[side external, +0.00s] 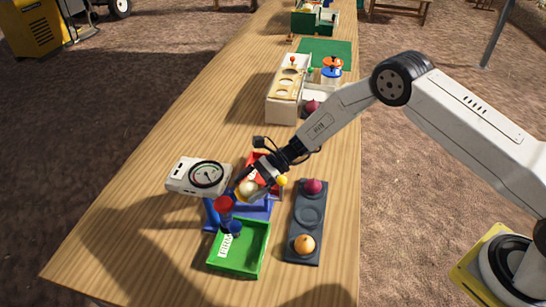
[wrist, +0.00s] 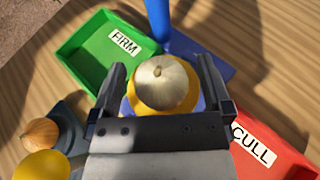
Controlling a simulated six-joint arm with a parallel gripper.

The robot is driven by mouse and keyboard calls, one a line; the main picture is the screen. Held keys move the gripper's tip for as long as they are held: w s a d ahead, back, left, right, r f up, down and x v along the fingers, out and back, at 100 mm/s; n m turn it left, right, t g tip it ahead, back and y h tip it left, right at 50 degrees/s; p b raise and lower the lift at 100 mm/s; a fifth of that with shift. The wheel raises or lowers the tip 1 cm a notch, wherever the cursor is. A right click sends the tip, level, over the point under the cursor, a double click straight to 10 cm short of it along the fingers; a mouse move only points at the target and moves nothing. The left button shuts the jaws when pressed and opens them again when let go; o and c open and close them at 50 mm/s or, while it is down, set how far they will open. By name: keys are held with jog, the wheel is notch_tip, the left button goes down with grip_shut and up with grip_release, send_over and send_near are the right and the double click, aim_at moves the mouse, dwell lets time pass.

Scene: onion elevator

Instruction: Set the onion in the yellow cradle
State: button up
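A pale, whitish onion (wrist: 162,82) sits on the yellow cradle (wrist: 131,101), whose rim shows around its lower sides in the wrist view. In the side view the onion (side external: 248,189) is partly hidden by my gripper (side external: 252,180) and the parts around it. In the wrist view my gripper (wrist: 161,75) has one finger on each side of the onion. The fingers are spread, with a visible gap between each finger and the onion. The cradle's underside is hidden.
A green FIRM tray (side external: 239,248) and a red CULL tray (wrist: 275,150) flank the blue stand (wrist: 195,52). A dial gauge (side external: 206,174) stands left. A dark rack (side external: 309,216) holds a red onion (side external: 313,187) and an orange onion (side external: 304,245); its middle socket is empty.

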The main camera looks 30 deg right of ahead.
jog(key=shift+r, duration=0.2)
jog(key=shift+d+r, duration=0.2)
jog(key=shift+d, duration=0.5)
jog(key=d, duration=1.1)
jog(key=shift+d, duration=0.35)
jog(key=s+d+r+n+t+h, duration=0.1)
jog(key=s+d+r+n+h, duration=0.2)
jog(key=s+n, duration=0.3)
jog(key=s+d+r+n+h, duration=0.3)
jog(key=s+r+n+h, duration=0.2)
jog(key=s, duration=0.4)
jog(key=s+d+r+n+t+h, duration=0.1)
jog(key=s+d+r+n+h, duration=0.2)
jog(key=s+r+n+h, duration=0.2)
jog(key=s+n, duration=0.2)
jog(key=s, duration=0.1)
jog(key=shift+d+t, duration=0.25)
jog(key=shift+t, duration=0.05)
